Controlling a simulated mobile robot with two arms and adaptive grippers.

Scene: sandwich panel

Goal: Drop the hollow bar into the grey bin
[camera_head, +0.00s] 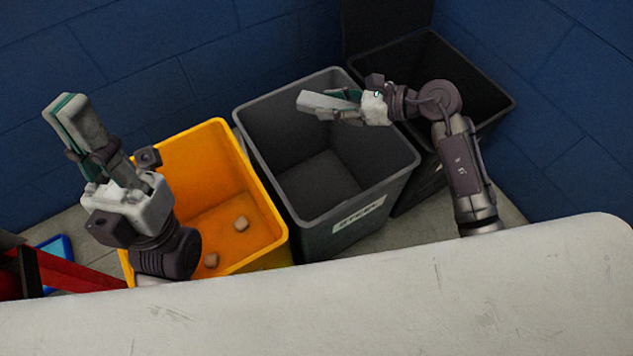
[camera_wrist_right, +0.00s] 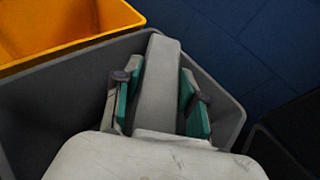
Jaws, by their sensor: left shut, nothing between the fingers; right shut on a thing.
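My right gripper (camera_head: 345,104) is shut on the hollow bar (camera_head: 318,103), a pale grey piece. It holds the bar above the opening of the grey bin (camera_head: 322,218). In the right wrist view the bar (camera_wrist_right: 160,85) lies between the two teal-padded fingers of the right gripper (camera_wrist_right: 158,105). The grey bin (camera_wrist_right: 60,75) shows below and around them there. My left gripper (camera_head: 75,115) is shut and empty, raised at the left, in front of the blue wall.
A yellow bin (camera_head: 272,215) with small blocks inside stands left of the grey bin; its corner also shows in the wrist view (camera_wrist_right: 60,38). A black bin (camera_head: 490,90) stands to the right. A pale surface (camera_head: 330,305) fills the foreground.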

